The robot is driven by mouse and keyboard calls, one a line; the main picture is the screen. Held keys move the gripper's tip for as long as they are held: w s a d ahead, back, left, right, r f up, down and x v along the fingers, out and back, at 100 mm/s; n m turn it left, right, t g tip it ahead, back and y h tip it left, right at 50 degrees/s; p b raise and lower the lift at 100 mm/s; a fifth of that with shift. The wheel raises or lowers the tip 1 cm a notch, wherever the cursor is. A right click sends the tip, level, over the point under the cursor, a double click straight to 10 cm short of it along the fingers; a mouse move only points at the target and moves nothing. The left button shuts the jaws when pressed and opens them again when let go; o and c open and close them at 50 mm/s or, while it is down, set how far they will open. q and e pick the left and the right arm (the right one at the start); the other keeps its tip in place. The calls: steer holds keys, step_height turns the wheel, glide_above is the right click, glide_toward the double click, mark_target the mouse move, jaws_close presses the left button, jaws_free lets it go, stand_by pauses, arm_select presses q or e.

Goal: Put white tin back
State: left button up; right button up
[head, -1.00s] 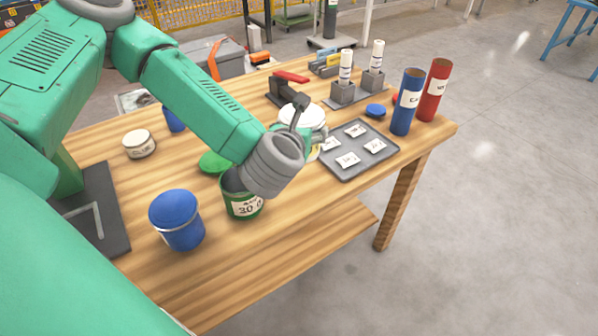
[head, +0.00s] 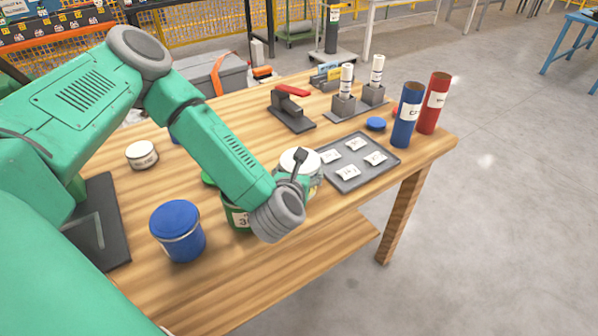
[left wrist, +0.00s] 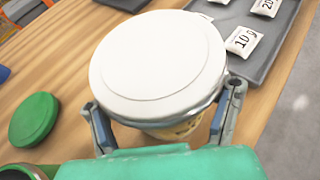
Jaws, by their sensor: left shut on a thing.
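The white tin (head: 301,160), with a broad white lid, is in my left gripper (head: 304,178) near the front edge of the wooden table. In the left wrist view, the lid of the white tin (left wrist: 158,62) fills the middle, and the two fingers of my left gripper (left wrist: 165,112) close on its sides below the lid. The tin looks upright; whether its base touches the table is hidden. My right gripper is not in view.
A green tin (head: 236,216) stands close left of my wrist, partly hidden; its green lid (left wrist: 34,119) lies beside it. A blue tin (head: 177,232), a small cream-lidded tin (head: 142,154), a grey tray (head: 375,174) with labelled packets and blue and red tubes (head: 407,115) stand around.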

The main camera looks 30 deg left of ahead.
arm_select(q)
steer(key=shift+f, duration=0.1)
steer(key=o, duration=1.4)
steer(key=shift+c, duration=0.2)
steer(key=shift+a, duration=0.15)
steer(key=shift+a, duration=0.1)
steer(key=v, duration=0.6)
steer(key=shift+s+d, duration=0.2)
steer(key=shift+d, duration=0.05)
steer(key=shift+s+d+r, duration=0.2)
steer(key=shift+s+r, duration=0.1)
steer(key=shift+s, duration=0.2)
steer(key=shift+a, duration=0.15)
